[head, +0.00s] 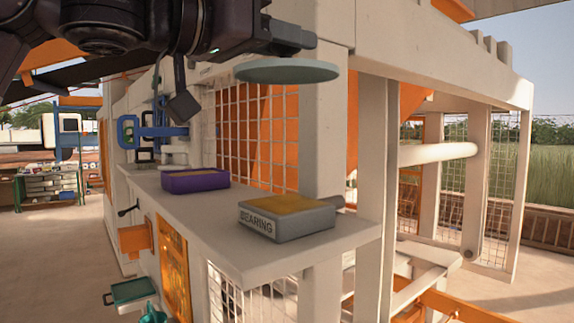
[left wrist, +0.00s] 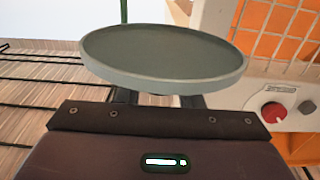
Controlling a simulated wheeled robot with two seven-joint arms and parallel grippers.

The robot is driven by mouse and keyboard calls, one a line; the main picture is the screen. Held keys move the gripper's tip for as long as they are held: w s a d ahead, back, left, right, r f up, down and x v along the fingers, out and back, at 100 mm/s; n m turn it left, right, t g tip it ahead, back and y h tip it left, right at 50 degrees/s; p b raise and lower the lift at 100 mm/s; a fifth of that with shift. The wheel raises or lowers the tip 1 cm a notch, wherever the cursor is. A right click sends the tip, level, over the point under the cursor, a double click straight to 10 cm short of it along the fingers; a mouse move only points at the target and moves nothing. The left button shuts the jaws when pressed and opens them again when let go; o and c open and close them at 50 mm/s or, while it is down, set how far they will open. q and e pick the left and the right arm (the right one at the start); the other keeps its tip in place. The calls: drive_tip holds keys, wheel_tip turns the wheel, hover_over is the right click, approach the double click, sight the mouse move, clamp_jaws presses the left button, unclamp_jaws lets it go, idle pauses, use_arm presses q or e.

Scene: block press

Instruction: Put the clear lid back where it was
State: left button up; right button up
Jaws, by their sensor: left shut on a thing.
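The lid is a round, flat grey-green disc (head: 287,70) in the upper middle of the head view, held in the air above the shelf. It also fills the upper middle of the left wrist view (left wrist: 165,55). My left gripper (head: 298,43) is shut on it, just above the disc in the head view. In the left wrist view the dark fingers (left wrist: 165,99) run up behind the disc, so their tips and the part they grip are hidden. The lid touches nothing else that I can see. My right gripper is not in view.
A cream shelf (head: 170,202) on the press frame bears a purple box (head: 195,180) and a grey box marked BEARING (head: 286,217). A white mesh panel (head: 250,130) stands behind the shelf, with a thick cream post (head: 324,130) beside the lid. A red knob (left wrist: 274,111) shows at right.

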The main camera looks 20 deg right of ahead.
sight(283, 77)
use_arm(q)
drive_tip(key=f, duration=0.5)
drive_tip(key=shift+w, duration=0.25)
wheel_tip(283, 77, down, 6)
drive_tip(key=shift+s+d+f+p, duration=0.1)
drive_tip(key=shift+f+p, duration=0.15)
drive_tip(key=shift+p, duration=0.4)
wheel_tip(283, 77, down, 3)
drive_tip(key=shift+f+p, duration=0.15)
drive_tip(key=shift+p, duration=0.15)
drive_tip(key=shift+f, duration=0.3)
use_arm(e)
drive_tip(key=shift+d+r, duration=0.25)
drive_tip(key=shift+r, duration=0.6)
use_arm(q)
drive_tip(key=shift+f, duration=0.1)
drive_tip(key=o, duration=1)
drive_tip(key=shift+d, duration=0.1)
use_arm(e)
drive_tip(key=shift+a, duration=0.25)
